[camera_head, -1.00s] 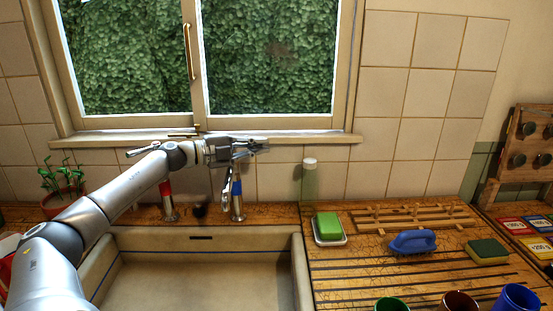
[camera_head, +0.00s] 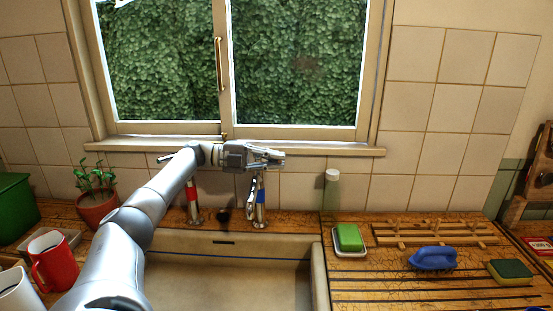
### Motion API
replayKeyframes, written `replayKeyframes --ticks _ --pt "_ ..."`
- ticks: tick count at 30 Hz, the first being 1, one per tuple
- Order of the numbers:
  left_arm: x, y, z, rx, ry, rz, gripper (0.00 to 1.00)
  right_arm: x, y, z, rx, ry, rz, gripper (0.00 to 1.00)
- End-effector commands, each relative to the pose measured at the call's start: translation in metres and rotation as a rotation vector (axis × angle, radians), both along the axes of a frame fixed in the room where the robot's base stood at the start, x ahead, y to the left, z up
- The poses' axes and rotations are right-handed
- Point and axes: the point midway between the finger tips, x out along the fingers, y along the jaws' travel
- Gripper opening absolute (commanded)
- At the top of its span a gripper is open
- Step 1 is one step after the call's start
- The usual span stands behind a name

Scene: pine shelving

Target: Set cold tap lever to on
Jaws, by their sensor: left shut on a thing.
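The cold tap (camera_head: 260,212) is a chrome tap with a blue band, standing at the back of the sink on the right. Its curved spout (camera_head: 250,203) hangs on its left side. My left gripper (camera_head: 274,159) is at the top of this tap, below the window sill. It is shut on the cold tap lever, which the fingers mostly hide, so I cannot tell its angle. The hot tap (camera_head: 193,208), with a red band, stands to the left behind my left arm. My right gripper is not in view.
The sink (camera_head: 322,275) lies below the taps. A green soap on a dish (camera_head: 349,238), a clear bottle (camera_head: 331,192), a blue brush (camera_head: 433,258) and a sponge (camera_head: 510,271) stand to the right. A potted plant (camera_head: 97,208) and red mug (camera_head: 54,262) are left.

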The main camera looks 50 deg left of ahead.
Motion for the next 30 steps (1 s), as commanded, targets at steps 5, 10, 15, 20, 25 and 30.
replayKeyframes --ticks 5,10,15,20,25,30 --pt "-0.0007 0.0006 -0.0001 -0.001 0.0 -0.01 0.0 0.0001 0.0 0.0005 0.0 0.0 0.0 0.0" --pt "-0.0008 0.0005 -0.0003 0.0 0.001 -0.012 0.0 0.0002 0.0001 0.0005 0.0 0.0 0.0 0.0" --pt "-0.0008 0.0005 -0.0003 0.0 0.001 -0.011 0.0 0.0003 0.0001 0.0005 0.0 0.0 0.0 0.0" --pt "-0.0008 0.0005 -0.0002 0.0 0.001 -0.011 0.27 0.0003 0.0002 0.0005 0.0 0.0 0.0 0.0" --pt "-0.0009 0.0004 -0.0002 0.0 0.001 -0.011 0.33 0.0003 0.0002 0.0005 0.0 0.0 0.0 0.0" --pt "-0.0009 0.0004 0.0005 0.0 0.001 -0.012 0.33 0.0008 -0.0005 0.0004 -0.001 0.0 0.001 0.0"
